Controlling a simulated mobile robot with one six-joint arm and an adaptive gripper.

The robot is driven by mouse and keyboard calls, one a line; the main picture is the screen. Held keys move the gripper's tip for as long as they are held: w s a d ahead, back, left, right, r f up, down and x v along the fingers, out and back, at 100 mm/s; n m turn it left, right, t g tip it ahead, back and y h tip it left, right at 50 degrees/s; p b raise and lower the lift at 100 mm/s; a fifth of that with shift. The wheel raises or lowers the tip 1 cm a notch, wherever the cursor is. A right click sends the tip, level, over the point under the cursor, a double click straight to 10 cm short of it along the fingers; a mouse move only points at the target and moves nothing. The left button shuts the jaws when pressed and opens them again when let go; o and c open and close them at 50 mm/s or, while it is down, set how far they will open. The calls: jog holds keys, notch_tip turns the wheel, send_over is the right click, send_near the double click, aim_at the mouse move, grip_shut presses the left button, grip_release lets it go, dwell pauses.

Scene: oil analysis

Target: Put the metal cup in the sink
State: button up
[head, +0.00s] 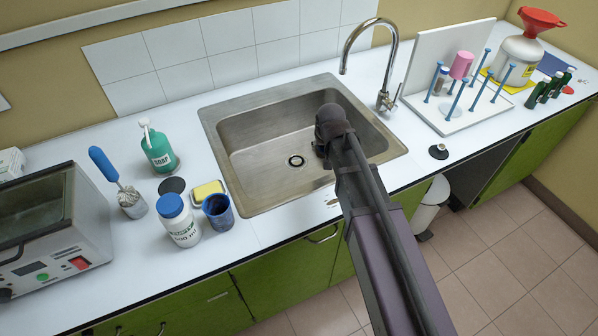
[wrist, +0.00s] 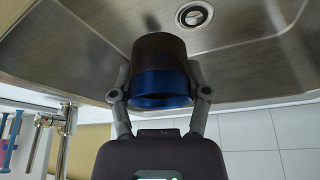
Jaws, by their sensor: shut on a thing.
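The steel sink (head: 270,160) is set in the white counter, with a round drain (head: 296,160) in its floor. My gripper (wrist: 160,84) is over the sink basin and shut on a dark cylindrical cup (wrist: 160,55) with a blue band at the end nearest the wrist; I take it for the metal cup. One finger is on each side of it. In the wrist view the drain (wrist: 194,14) shows just beyond the cup. In the head view my arm hides the held cup. I cannot tell whether it touches the sink floor.
A tall faucet (head: 388,60) rises behind the sink. Left of it stand a yellow sponge (head: 208,190), a dark blue cup (head: 218,212), a white jar (head: 180,222) and a green soap bottle (head: 158,150). A peg rack (head: 455,108) stands at right. The basin's left part is clear.

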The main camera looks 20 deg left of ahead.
jog(key=w+a+f+b, duration=0.3)
jog(key=w+a+f, duration=0.2)
jog(key=w, duration=0.2)
jog(key=shift+b, duration=0.4)
jog(key=shift+w, duration=0.1)
notch_tip(320, 180, down, 6)
jog(key=b, duration=0.6)
jog(key=shift+f, duration=0.15)
jog(key=shift+f+b, duration=1.85)
jog(key=shift+b, duration=0.2)
jog(key=shift+f+b, duration=0.6)
jog(key=o, duration=1.2)
